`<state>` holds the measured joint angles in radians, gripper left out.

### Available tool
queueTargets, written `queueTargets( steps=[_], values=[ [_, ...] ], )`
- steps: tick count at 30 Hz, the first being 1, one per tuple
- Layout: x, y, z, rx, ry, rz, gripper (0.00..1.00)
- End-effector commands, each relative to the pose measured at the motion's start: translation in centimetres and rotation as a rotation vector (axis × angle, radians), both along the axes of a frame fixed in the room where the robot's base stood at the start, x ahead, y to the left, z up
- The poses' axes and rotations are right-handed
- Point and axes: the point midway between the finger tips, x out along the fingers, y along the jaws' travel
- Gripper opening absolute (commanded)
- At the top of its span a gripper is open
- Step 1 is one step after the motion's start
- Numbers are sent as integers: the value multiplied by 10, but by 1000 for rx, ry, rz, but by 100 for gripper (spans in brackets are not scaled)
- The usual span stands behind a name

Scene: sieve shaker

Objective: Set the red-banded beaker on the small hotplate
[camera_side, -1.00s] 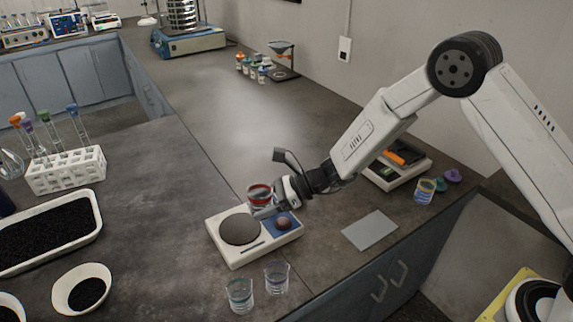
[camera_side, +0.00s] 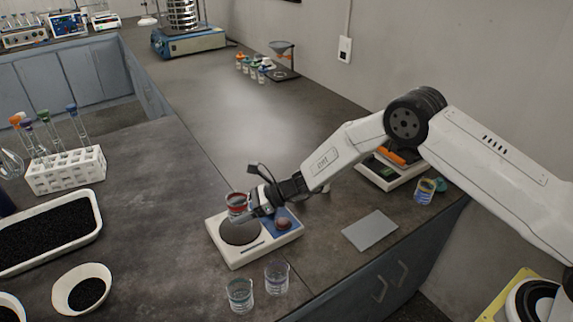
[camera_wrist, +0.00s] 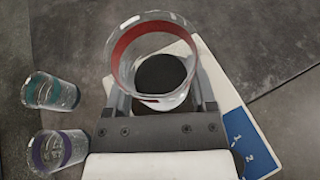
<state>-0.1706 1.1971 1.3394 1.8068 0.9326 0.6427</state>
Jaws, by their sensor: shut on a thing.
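The red-banded beaker (camera_side: 237,203) is clear glass with a red band near its rim. My gripper (camera_side: 250,209) is shut on it and holds it upright over the dark round plate of the small hotplate (camera_side: 262,253). In the wrist view the red-banded beaker (camera_wrist: 152,52) sits between the two fingers of my gripper (camera_wrist: 160,103), with the dark plate seen through it. The side view does not clearly show whether its base touches the plate; a small gap seems to remain. The hotplate is white with a blue panel and a dark knob (camera_side: 283,224).
Two other beakers stand in front of the hotplate: a teal-banded one (camera_wrist: 52,91) and a purple-banded one (camera_wrist: 58,150). A grey flat sheet (camera_side: 370,230) lies to the right. A white test tube rack (camera_side: 66,171) and a tray of black grains (camera_side: 93,226) are at left.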

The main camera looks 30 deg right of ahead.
Motion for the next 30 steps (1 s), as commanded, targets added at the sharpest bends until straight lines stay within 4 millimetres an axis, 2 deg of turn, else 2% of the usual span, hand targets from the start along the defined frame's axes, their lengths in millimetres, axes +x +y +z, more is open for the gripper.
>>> queueTargets(
  steps=[10,21,30],
  values=[
    [3,1,-3,0,-2,1,8],
    [4,2,-33,0,0,0,8],
    [5,2,-35,1,-1,0,8]
  ],
)
